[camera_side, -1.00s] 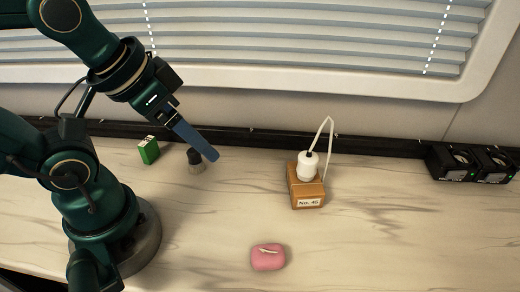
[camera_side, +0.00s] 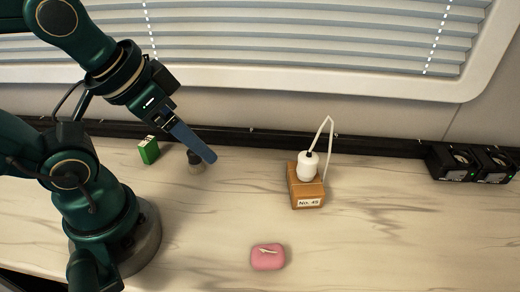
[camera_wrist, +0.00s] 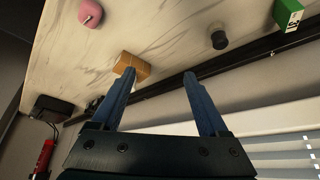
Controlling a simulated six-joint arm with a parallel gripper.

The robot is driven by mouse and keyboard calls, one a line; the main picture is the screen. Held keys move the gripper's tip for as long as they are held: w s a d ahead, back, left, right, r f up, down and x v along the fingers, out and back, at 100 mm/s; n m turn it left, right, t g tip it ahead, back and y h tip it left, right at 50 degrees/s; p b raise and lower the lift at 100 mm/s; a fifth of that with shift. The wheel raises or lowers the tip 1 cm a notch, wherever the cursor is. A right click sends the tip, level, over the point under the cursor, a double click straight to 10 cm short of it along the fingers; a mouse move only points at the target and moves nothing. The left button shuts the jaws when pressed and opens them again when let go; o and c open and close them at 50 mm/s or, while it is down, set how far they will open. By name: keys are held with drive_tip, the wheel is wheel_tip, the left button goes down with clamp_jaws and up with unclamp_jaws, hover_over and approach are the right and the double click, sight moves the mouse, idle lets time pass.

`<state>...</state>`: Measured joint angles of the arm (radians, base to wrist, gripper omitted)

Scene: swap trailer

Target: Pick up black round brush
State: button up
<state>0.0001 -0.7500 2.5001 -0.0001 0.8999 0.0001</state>
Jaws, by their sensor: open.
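The black round brush (camera_side: 195,163) stands on the marbled counter left of centre in the side view, with a dark top and a greyish lower part. In the wrist view the brush (camera_wrist: 219,39) is at the upper right, beyond the fingertips and apart from them. My gripper (camera_side: 212,158) is above the counter, its blue fingers overlapping the brush in the side view. In the wrist view my gripper (camera_wrist: 158,74) is open, with nothing between its two blue fingers.
A green box (camera_side: 149,151) stands left of the brush. A pink case (camera_side: 267,257) lies in front. Black fan units (camera_side: 470,163) are far right. A dark rail and window blinds run behind.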

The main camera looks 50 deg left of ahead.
drive_tip(key=shift+c, duration=0.3)
drive_tip(key=m+g+y, duration=0.4)
drive_tip(key=m+y, duration=0.7)
drive_tip(key=m, duration=0.2)
hover_over(194, 156)
drive_tip(key=s+a, duration=0.1)
drive_tip(key=s, duration=0.1)
wheel_tip(194, 156, down, 8)
drive_tip(key=f+m+t, duration=0.1)
drive_tip(key=m, duration=0.1)
drive_tip(key=w+f+m+t, duration=0.1)
drive_tip(key=m, duration=0.2)
drive_tip(key=w+f+m+t+y, duration=0.1)
drive_tip(key=m, duration=0.1)
drive_tip(key=shift+w+d+f, duration=0.15)
drive_tip(key=shift+d+f, duration=0.1)
drive_tip(key=shift+d, duration=0.15)
drive_tip(key=shift+s+d+f+m+t, duration=0.15)
drive_tip(key=shift+f+m+t, duration=0.25)
drive_tip(key=shift+m, duration=0.3)
drive_tip(key=shift+s+d+f+m+t, duration=0.1)
drive_tip(key=shift+f+m+t, duration=0.1)
drive_tip(key=shift+f+m, duration=0.4)
drive_tip(key=shift+x, duration=2.45)
drive_tip(key=shift+r, duration=0.15)
